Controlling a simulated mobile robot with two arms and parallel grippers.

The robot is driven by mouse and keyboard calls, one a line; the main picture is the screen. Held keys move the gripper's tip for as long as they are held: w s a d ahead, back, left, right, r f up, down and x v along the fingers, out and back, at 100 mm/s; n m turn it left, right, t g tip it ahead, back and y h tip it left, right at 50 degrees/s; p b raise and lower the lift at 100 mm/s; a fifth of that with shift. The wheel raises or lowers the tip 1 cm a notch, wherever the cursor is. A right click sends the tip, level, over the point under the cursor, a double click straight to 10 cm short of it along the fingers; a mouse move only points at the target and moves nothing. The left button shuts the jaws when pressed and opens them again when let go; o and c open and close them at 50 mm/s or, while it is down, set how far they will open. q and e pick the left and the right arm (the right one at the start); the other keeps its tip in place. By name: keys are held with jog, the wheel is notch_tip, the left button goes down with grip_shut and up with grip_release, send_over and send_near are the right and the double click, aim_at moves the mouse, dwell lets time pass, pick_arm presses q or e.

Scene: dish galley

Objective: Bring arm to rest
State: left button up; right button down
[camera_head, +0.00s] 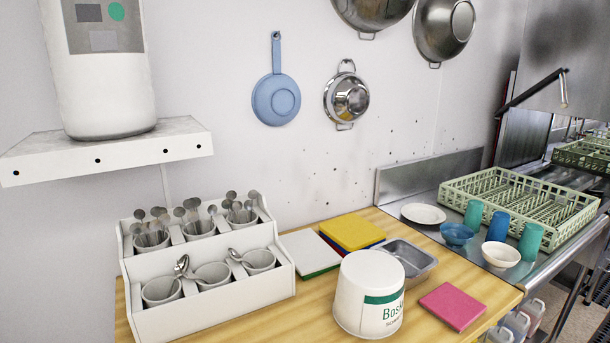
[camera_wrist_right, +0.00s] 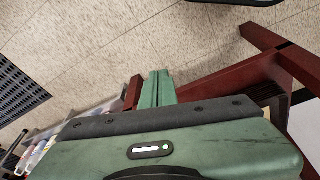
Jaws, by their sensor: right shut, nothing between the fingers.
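My right gripper (camera_wrist_right: 158,78) shows in the right wrist view. Its two green fingers are pressed together with nothing between them, and they point at the floor. No arm or gripper of mine shows in the head view. My left gripper is in neither view.
A wooden counter (camera_head: 245,318) holds a white cutlery holder (camera_head: 210,296), a white tub (camera_head: 355,295) and a pink block (camera_head: 452,305). A green dish rack (camera_head: 470,206) stands on the steel counter at right. Tiled floor (camera_wrist_right: 100,35) with a dark grate (camera_wrist_right: 18,92) lies below my right gripper.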

jog(key=s+d+f+g, duration=0.1)
jog(key=s+d+f, duration=0.2)
jog(key=s+f, duration=1.5)
jog(key=shift+f+g, duration=0.3)
jog(key=shift+f, duration=0.5)
jog(key=shift+s+d, duration=0.1)
